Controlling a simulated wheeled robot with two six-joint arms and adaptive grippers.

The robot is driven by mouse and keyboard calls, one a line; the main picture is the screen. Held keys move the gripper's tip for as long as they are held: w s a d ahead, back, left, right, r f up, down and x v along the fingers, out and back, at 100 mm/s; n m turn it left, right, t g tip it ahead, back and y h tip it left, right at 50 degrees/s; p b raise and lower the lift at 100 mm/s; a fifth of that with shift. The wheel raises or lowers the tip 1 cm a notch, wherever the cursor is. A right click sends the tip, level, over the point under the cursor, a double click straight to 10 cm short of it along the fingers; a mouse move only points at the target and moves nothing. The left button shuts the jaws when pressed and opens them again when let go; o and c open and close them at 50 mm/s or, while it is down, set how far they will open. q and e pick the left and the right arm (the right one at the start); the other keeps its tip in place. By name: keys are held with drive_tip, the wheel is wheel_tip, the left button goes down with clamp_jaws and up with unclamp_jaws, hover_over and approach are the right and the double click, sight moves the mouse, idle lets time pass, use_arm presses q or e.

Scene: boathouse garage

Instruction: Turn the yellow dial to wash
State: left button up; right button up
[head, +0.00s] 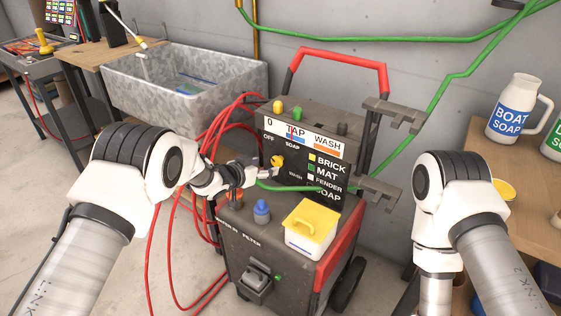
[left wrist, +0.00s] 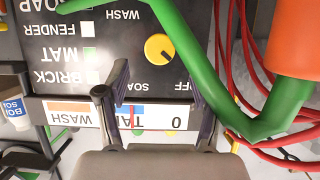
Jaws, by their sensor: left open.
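The yellow dial (head: 277,161) is on the dark front panel of the washer machine (head: 240,250), with OFF, SOAP and WASH printed around it. In the left wrist view, upside down, the dial (left wrist: 160,47) shows whole and its dark pointer mark appears to aim toward OFF. My left gripper (head: 266,172) is close to the panel beside the dial. In the left wrist view the two fingers of the left gripper (left wrist: 156,75) are apart with nothing between them, and the dial appears just beyond their tips. My right arm is at the right, its gripper out of frame.
A green hose (left wrist: 205,75) crosses close to the dial, with an orange part (left wrist: 295,35) beside it. Red hoses (head: 212,135) hang left of the panel. A yellow-lidded box (head: 312,226) and blue knob (head: 261,210) sit below it. Grey hooks (head: 395,112) stick out right.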

sight(276, 163)
use_arm(q)
drive_tip(key=b+x, duration=0.1)
drive_tip(key=x, duration=0.4)
drive_tip(key=shift+w+f, duration=0.1)
drive_tip(key=shift+f, duration=0.05)
drive_tip(key=shift+w+d, duration=0.35)
drive_tip(key=shift+w, duration=0.05)
drive_tip(key=c, duration=1.1)
